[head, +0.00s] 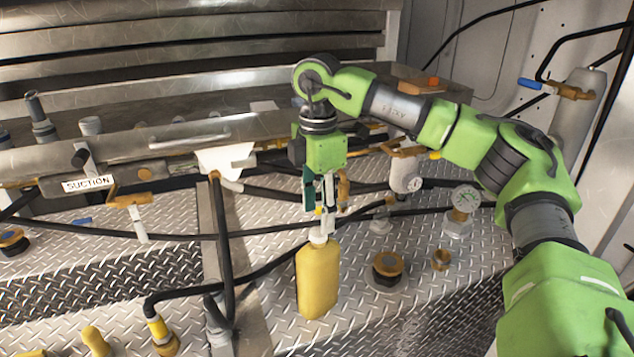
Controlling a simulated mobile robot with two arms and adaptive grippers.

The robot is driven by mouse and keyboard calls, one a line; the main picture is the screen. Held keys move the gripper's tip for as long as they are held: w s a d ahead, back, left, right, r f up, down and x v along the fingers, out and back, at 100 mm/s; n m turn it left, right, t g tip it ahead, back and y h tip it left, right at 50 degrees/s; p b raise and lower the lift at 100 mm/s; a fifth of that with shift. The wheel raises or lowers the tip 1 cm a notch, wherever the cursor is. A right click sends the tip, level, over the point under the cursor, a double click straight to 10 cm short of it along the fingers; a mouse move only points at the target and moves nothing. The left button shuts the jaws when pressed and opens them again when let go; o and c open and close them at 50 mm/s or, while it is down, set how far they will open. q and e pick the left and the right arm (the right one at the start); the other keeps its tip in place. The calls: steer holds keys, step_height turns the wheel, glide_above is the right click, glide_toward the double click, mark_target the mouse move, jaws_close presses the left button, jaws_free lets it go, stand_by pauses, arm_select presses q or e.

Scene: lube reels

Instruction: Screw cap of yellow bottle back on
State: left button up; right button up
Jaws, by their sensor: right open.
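The yellow bottle (318,280) stands upright, or nearly so, at the middle of the head view, over the diamond-plate surface. A small pale piece (319,238) is at its top; I cannot tell whether it is the cap or the bare neck. My right gripper (326,222) points straight down, directly above the bottle top, with its fingers open around or just over the pale piece. I cannot tell whether the fingers touch it. My left gripper is out of view.
Black hoses cross behind and left of the bottle. A metal bar with a "SUCTION" label (88,183) runs behind. Some bare diamond plate (265,315) shows left of the bottle.

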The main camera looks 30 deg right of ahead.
mark_target(318, 232)
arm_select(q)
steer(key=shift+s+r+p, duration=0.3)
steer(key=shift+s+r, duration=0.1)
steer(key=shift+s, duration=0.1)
arm_select(e)
steer(key=shift+f, duration=2.05)
steer(key=shift+c, duration=0.3)
steer(key=c, duration=1.1)
steer(key=shift+m, duration=0.5)
steer(key=shift+m+b, duration=0.3)
steer(key=shift+m, duration=0.9)
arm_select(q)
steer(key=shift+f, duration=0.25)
arm_select(e)
steer(key=o, duration=1.2)
steer(key=shift+c, duration=0.2)
steer(key=o, duration=0.3)
